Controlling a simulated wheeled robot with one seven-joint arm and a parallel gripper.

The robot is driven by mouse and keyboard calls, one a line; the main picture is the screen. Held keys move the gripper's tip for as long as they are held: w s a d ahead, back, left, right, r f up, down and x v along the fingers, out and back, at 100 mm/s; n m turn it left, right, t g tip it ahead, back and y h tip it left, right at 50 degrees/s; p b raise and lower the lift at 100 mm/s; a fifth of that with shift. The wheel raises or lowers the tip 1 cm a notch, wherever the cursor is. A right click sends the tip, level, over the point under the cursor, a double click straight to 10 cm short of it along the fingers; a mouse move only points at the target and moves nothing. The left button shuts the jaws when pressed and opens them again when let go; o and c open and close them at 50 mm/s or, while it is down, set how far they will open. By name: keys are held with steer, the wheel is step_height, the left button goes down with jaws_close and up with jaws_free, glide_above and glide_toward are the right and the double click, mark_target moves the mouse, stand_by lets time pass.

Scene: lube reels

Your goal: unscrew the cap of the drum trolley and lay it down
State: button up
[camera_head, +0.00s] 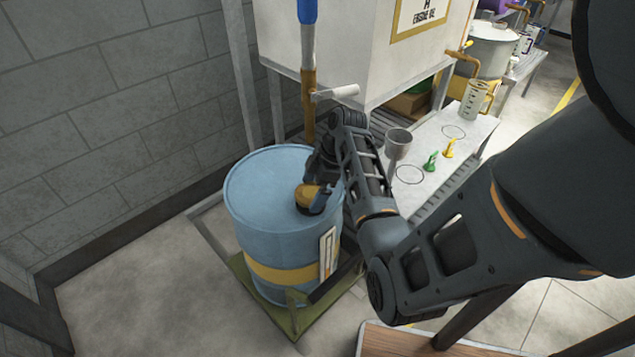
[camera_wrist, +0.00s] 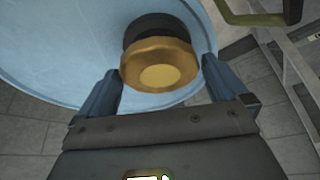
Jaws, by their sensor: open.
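The drum trolley carries a light blue drum (camera_head: 268,225) with a yellow band, standing on a green base (camera_head: 262,308). The brass-coloured cap (camera_head: 305,196) sits on the drum top, near its right side. In the wrist view the cap (camera_wrist: 158,68) is on a dark neck over the blue drum top (camera_wrist: 60,50). My gripper (camera_head: 318,190) is at the cap, coming from the right. In the wrist view my gripper (camera_wrist: 160,85) is open, with one finger on each side of the cap and a visible gap at the left finger. Contact at the right finger is unclear.
A white tank (camera_head: 360,45) stands behind the drum, with a blue and orange pipe (camera_head: 308,70) close by. A wooden surface (camera_head: 400,342) is at the front.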

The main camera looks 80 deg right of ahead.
steer(key=c, duration=0.8)
steer(key=n+g+y, duration=0.1)
steer(key=n, duration=0.3)
steer(key=shift+w+d, duration=0.1)
steer(key=shift+d, duration=0.05)
steer(key=shift+n+y, duration=0.3)
steer(key=shift+n, duration=0.3)
steer(key=n+g, duration=0.1)
steer(key=n, duration=0.1)
steer(key=n+g, duration=0.1)
steer(key=n, duration=0.2)
steer(key=shift+w+f+y, duration=0.1)
steer(key=shift+y, duration=0.3)
